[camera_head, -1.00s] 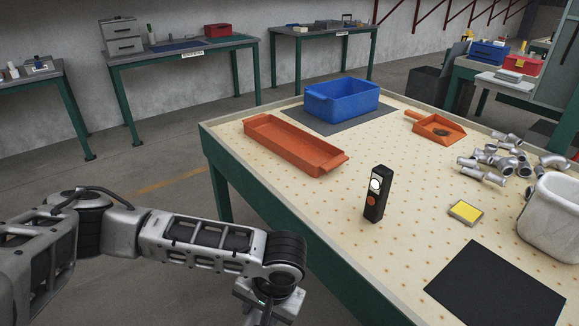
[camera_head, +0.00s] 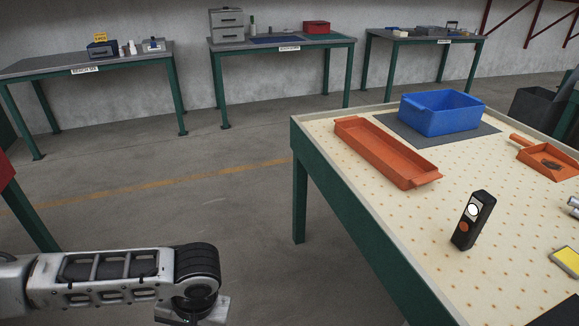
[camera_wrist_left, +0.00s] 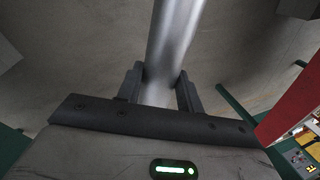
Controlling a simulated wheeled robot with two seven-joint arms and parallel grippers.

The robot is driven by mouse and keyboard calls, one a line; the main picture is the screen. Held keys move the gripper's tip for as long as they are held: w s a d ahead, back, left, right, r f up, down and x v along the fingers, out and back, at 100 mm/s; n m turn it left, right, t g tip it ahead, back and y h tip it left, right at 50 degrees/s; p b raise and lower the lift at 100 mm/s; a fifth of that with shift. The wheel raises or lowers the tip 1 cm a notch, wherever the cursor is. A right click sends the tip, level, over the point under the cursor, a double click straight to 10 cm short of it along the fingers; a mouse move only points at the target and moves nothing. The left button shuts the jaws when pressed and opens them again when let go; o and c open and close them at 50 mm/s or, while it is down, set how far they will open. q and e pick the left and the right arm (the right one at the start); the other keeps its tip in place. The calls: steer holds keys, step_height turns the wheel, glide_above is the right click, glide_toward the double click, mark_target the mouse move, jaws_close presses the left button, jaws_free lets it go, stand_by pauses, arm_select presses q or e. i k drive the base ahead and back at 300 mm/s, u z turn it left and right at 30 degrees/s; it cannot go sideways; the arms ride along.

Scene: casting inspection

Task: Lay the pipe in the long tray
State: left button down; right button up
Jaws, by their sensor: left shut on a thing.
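A grey metal pipe (camera_wrist_left: 174,40) shows in the left wrist view, running up out of the picture. My left gripper (camera_wrist_left: 162,88) is shut on it, one finger on each side. In the head view my left arm is at the lower left, and its gripper is cut off at the bottom edge, so the pipe does not show there. The long orange tray (camera_head: 388,152) lies on the table at the right, well away from my left arm; its inside looks empty. My right gripper is in neither view.
The perforated table (camera_head: 470,195) also holds a blue bin (camera_head: 441,113) on a grey mat, a black inspection lamp (camera_head: 473,220), an orange scoop (camera_head: 547,158) and a yellow-topped block (camera_head: 567,261). Open floor lies between my left arm and the table. Several benches stand along the back wall.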

mark_target(390, 161)
steer(key=u, duration=1.1)
steer(key=i, duration=2.6)
steer(key=z, duration=3.85)
steer(key=i, duration=0.95)
steer(key=u, duration=0.05)
